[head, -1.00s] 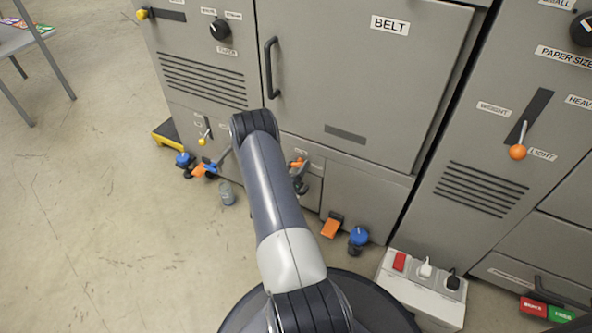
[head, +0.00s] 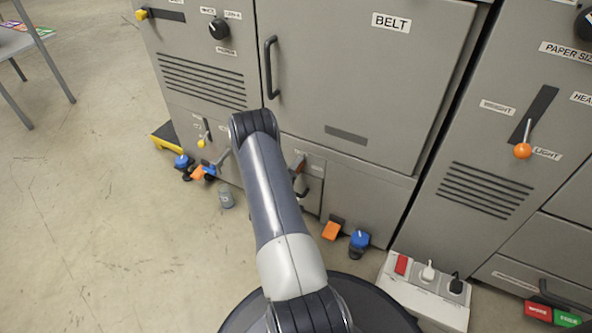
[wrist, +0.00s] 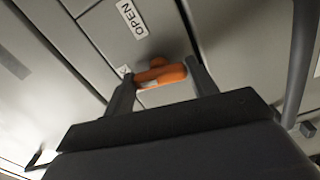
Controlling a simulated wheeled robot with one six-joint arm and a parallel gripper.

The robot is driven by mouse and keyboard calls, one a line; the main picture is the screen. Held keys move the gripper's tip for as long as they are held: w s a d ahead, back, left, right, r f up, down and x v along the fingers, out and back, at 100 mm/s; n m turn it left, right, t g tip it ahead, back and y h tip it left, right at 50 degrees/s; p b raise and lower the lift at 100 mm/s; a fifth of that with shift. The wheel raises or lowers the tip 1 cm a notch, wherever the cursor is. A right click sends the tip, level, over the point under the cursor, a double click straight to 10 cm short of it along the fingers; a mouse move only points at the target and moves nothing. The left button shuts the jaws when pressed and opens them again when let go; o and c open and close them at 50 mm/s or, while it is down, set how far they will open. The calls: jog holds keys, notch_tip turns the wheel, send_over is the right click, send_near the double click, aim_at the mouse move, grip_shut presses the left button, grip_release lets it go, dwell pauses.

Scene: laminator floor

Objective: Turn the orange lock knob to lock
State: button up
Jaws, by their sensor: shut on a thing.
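The orange lock knob (wrist: 162,76) sits on a grey panel between the two fingers of my gripper (wrist: 158,70) in the wrist view. My gripper is shut on it, with a finger at each end. A white label reading OPEN (wrist: 131,18) is above the knob. A second small label (wrist: 123,72) is partly hidden beside the left finger. In the head view only a sliver of the orange knob (head: 299,164) shows, right of my arm on a small low door. My arm hides most of the gripper there.
A dark bar handle (wrist: 300,62) stands close at the right in the wrist view. In the head view, an orange pedal (head: 332,229), a blue knob (head: 359,239) and a power strip (head: 424,291) are low at the right. Open floor (head: 90,210) lies left.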

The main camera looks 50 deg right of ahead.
jog(key=shift+n, duration=1)
jog(key=o, duration=1)
jog(key=p+v, duration=0.3)
jog(key=v, duration=0.7)
jog(key=shift+s+a, duration=0.1)
jog(key=shift+a, duration=0.3)
